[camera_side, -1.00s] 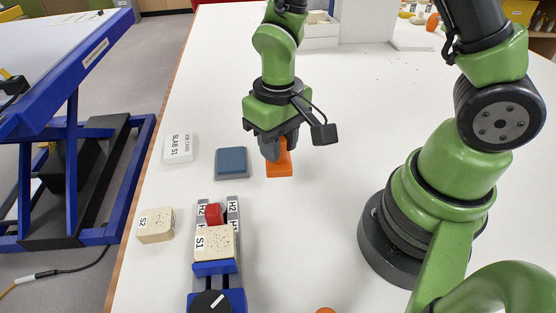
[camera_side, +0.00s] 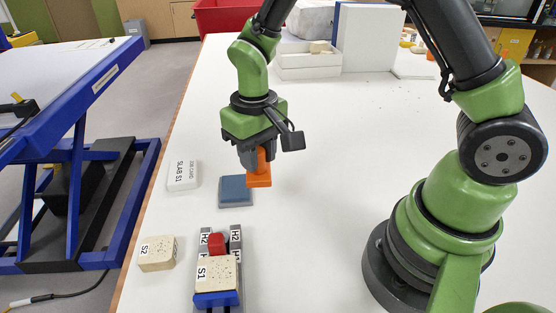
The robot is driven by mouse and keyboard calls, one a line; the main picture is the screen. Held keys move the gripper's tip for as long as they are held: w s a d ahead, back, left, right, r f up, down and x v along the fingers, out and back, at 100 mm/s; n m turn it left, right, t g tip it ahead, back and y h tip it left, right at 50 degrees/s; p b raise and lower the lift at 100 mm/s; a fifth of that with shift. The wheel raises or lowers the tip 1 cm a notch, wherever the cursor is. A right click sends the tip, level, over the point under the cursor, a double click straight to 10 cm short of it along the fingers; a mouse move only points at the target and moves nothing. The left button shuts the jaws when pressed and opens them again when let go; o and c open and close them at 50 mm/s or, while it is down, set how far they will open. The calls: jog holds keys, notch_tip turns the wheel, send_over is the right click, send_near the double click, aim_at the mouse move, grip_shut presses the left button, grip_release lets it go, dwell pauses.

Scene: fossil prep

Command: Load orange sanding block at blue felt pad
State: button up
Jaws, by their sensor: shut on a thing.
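My gripper (camera_side: 256,158) is shut on the orange sanding block (camera_side: 259,179), gripping its upright orange handle. The block's flat base hangs below the jaws, level, and looks a little above the table. The blue felt pad (camera_side: 233,193) lies flat on the white table just left of and slightly nearer than the block. In this view the block's base overlaps the pad's right edge, but whether they touch I cannot tell. The pad's top is otherwise bare.
A white card labelled SLAB S1 (camera_side: 183,175) lies left of the pad. A beige slab S2 (camera_side: 157,254) sits nearer. The table's right middle is clear.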

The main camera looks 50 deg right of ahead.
jog(key=w, duration=0.8)
jog(key=shift+d+f, duration=0.25)
jog(key=shift+f, duration=1.4)
jog(key=shift+d+f, duration=0.2)
jog(key=shift+f, duration=1.45)
jog(key=shift+f, duration=0.6)
notch_tip(320, 180, up, 7)
jog(key=shift+r, duration=0.1)
